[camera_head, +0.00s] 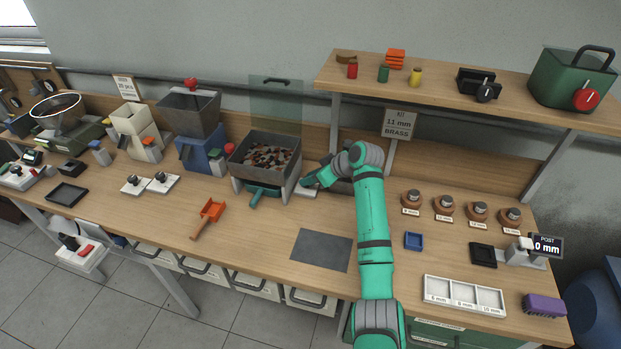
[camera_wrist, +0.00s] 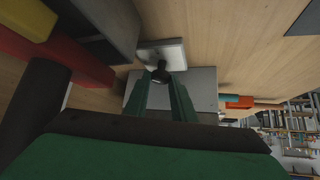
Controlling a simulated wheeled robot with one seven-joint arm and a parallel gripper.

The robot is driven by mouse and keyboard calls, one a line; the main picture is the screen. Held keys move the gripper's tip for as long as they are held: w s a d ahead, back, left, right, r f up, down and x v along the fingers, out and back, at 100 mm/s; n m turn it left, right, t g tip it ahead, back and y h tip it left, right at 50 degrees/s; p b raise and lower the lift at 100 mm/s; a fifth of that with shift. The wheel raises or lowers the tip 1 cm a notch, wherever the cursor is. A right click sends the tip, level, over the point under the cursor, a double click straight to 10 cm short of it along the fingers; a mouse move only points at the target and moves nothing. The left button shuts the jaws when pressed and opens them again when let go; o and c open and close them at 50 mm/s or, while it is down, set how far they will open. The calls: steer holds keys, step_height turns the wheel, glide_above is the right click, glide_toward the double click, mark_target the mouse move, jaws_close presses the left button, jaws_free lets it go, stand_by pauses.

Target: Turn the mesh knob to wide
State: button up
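A small dark knob (camera_wrist: 160,74) stands on a white plate (camera_wrist: 172,52) in the wrist view. I take it for the mesh knob; no mark for wide is readable. The plate also shows in the head view (camera_head: 306,191), just right of the grey bin of mixed pieces (camera_head: 285,186). My gripper (camera_wrist: 161,82) points at the knob, its two green fingers apart on either side of it; I cannot tell whether they touch it. In the head view my gripper (camera_head: 312,181) is low beside the bin, and the knob is hidden there.
A green handle (camera_head: 262,192) sticks out of the bin's front. An orange scoop (camera_head: 209,216) and a dark grey mat (camera_head: 321,251) lie on the bench. Several knobbed brown pots (camera_head: 443,207) stand to the right. A shelf (camera_head: 440,92) overhangs the back.

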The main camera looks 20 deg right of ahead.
stand_by(0.3)
steer(key=m+h, duration=0.1)
steer(key=m+t+h, duration=0.1)
steer(key=m, duration=0.1)
steer(key=shift+s+a+m+h, duration=0.1)
steer(key=shift+a+m+h, duration=0.2)
steer(key=shift+a, duration=0.05)
steer(key=m+h, duration=0.4)
steer(key=m, duration=0.1)
steer(key=shift+a, duration=0.2)
steer(key=shift+m, duration=0.3)
steer(key=o, duration=1)
steer(key=v, duration=1.1)
